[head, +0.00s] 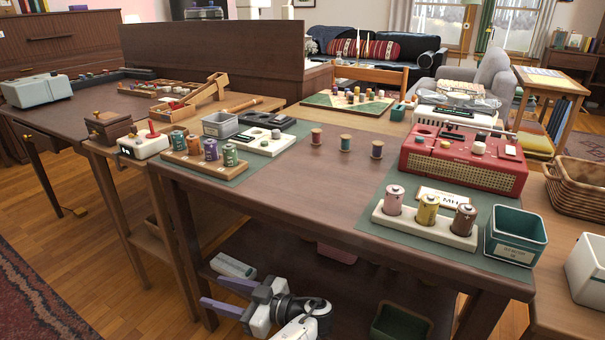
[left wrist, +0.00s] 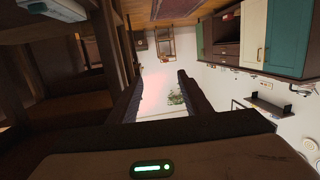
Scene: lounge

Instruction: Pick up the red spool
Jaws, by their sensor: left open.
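Three small spools stand upright in a loose row on the bare middle of the brown table (head: 290,190). The left spool (head: 316,136) looks reddish, the middle spool (head: 345,142) bluish-green and the right spool (head: 377,149) reddish-brown. At this size I cannot tell surely which one is the red spool. My left gripper (head: 207,289) is low in front of the table, below the tabletop and well away from the spools. Its two fingers are apart and empty. In the left wrist view its open fingers (left wrist: 157,92) show no spool between them. My right gripper is not in view.
A red radio (head: 464,158), a battery holder (head: 421,228) and a green bin (head: 515,236) stand at the table's right. Another battery rack (head: 203,165) and a grey tray (head: 220,124) are at the left. The table's front edge lies between my left gripper and the spools.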

